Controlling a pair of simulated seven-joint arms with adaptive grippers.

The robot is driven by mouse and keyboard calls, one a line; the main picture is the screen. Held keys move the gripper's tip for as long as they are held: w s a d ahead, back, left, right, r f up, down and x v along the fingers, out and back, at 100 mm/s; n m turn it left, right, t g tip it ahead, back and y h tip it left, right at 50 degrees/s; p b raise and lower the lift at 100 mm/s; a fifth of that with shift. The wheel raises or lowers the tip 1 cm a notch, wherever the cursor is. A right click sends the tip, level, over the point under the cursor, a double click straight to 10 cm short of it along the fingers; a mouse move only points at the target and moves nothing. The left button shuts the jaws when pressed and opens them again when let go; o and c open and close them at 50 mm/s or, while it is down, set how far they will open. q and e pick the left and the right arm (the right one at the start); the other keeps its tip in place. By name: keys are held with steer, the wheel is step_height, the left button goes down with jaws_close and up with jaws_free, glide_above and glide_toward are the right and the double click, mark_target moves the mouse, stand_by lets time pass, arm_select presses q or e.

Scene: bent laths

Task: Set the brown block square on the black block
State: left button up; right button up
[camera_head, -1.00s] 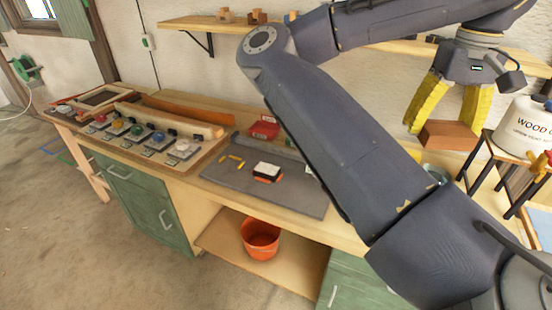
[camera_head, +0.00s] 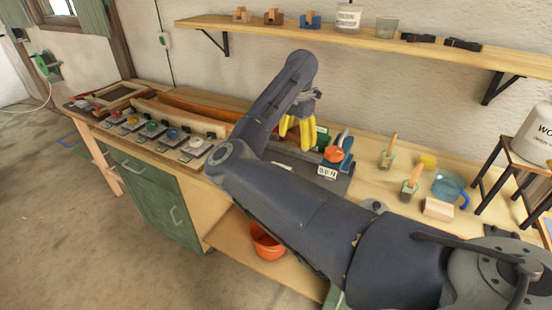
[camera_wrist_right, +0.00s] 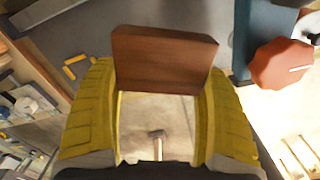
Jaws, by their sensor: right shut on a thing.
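My right gripper (camera_head: 298,138) has its yellow fingers pointing down above the back of the bench in the head view. It is shut on the brown block (camera_wrist_right: 163,58), which spans between the fingertips in the right wrist view. The block shows a broad brown face and looks roughly level across the fingers. I cannot make out the black block in either current view; my arm covers much of the grey mat (camera_wrist_right: 60,30). My left gripper is not in view.
A blue device with a red-orange knob (camera_head: 334,154) and a "0.0 N" display (camera_head: 327,173) stands close right of the gripper. A pale wood block (camera_head: 438,208) and a blue mug (camera_head: 449,187) are farther right. Yellow pieces (camera_wrist_right: 75,66) lie on the mat.

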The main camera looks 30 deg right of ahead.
steer(key=w+a+f+n, duration=0.1)
steer(key=a+f, duration=0.1)
steer(key=w+a+f+n, duration=0.1)
steer(key=a+f+n, duration=0.1)
steer(key=f, duration=0.1)
steer(key=a+f+n, duration=0.1)
steer(key=a+f, duration=0.1)
steer(key=f, duration=0.1)
steer(key=shift+w+f, duration=0.1)
steer(key=shift+w, duration=0.3)
steer(key=shift+a+f, duration=0.1)
steer(key=shift+f, duration=1.4)
steer(key=shift+f, duration=0.65)
steer(key=o, duration=1.2)
steer(key=shift+c, duration=0.2)
